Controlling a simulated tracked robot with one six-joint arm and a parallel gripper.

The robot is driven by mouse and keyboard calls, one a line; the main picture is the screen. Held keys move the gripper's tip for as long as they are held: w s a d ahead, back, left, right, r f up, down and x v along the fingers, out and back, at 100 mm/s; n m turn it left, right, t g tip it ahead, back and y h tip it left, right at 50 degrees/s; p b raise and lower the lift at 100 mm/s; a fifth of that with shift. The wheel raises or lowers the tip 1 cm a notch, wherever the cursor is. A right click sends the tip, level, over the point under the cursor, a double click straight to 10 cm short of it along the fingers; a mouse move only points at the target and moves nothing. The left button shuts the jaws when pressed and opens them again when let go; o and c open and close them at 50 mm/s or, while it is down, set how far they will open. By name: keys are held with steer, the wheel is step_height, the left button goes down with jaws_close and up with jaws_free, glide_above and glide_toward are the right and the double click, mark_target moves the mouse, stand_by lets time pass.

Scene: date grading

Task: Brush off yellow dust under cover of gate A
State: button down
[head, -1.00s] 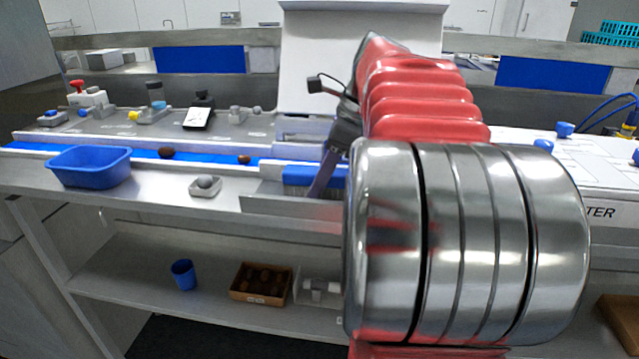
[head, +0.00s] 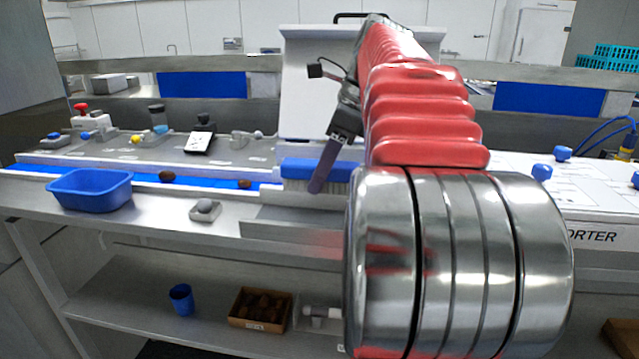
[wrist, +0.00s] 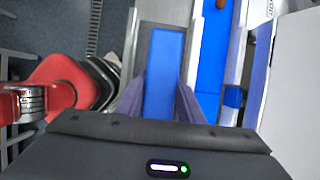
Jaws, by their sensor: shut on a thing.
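My gripper (head: 326,170) is shut on a brush (head: 300,170) with a blue back and pale bristles pointing down. The brush is upright above a grey metal tray (head: 285,227) at the bench's front edge. In the wrist view its blue back (wrist: 163,75) lies between the two fingers (wrist: 161,98). A tall white panel (head: 310,70) with a dark handle on top stands behind my arm, which hides its right part. I cannot tell whether it is the cover of gate A. No gate label is readable, and I see no yellow dust.
A blue belt (head: 205,183) with dark dates runs behind the tray. A blue bin (head: 90,190) and a small grey block (head: 205,210) stand left on the bench. A lower shelf holds a blue cup (head: 181,299) and a box of dates (head: 260,309).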

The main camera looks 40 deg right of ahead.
steer(key=shift+r, duration=2.05)
steer(key=shift+s, duration=0.1)
